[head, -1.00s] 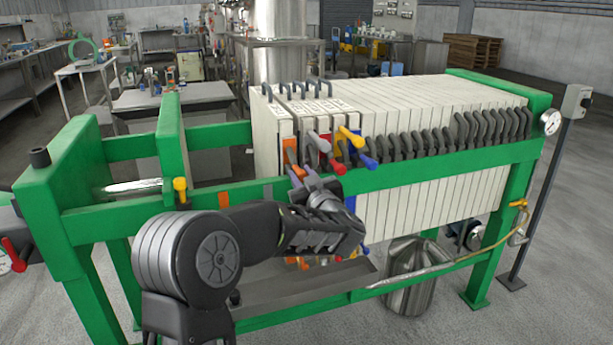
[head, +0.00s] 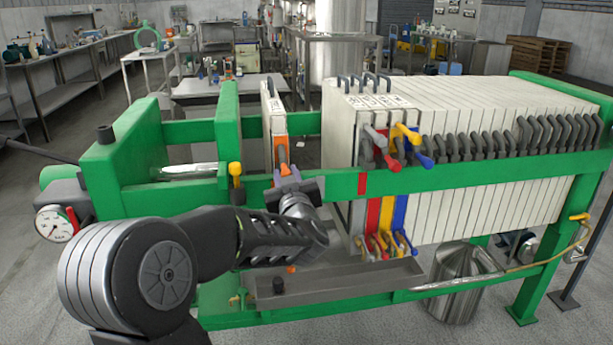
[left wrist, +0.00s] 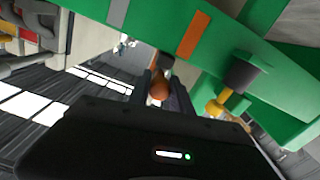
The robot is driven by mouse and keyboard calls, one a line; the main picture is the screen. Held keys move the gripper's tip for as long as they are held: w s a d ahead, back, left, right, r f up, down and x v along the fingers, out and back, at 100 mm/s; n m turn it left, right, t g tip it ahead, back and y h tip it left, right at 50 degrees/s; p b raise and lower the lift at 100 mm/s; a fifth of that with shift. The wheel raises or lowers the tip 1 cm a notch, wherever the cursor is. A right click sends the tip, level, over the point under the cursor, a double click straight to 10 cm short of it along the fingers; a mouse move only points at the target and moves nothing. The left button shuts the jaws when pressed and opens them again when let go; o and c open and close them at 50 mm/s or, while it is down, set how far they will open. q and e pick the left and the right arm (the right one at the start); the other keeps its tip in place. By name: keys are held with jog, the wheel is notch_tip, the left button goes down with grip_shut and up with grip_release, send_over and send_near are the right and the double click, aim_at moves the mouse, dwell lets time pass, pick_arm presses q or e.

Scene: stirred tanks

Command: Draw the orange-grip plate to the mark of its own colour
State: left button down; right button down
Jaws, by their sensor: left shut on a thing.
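The orange-grip plate (head: 272,115) is a pale upright plate standing apart from the pack, left of it, with a clear gap between. My left gripper (head: 284,180) is shut on its orange grip (head: 282,154) at the front green rail. The orange grip also shows between the fingers in the left wrist view (left wrist: 159,90). The orange mark (left wrist: 192,35) is on the green rail close to the grip in the wrist view. In the head view my gripper seems to cover that mark. My right gripper is not in view.
The plate pack (head: 450,110) with grey, red, yellow and blue grips stands to the right. A red mark (head: 362,183) is on the front rail (head: 440,178); a grey mark (left wrist: 118,12) shows in the wrist view. A yellow-topped knob (head: 236,172) stands left of my gripper.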

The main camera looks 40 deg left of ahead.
pick_arm(q)
jog(key=shift+s+a, duration=0.65)
jog(key=shift+s, duration=0.3)
jog(key=c, duration=1.2)
grip_release()
jog(key=shift+o, duration=0.2)
jog(key=v, duration=0.7)
jog(key=shift+s+d+p, duration=0.2)
jog(key=shift+d+p, duration=0.15)
jog(key=shift+d, duration=0.05)
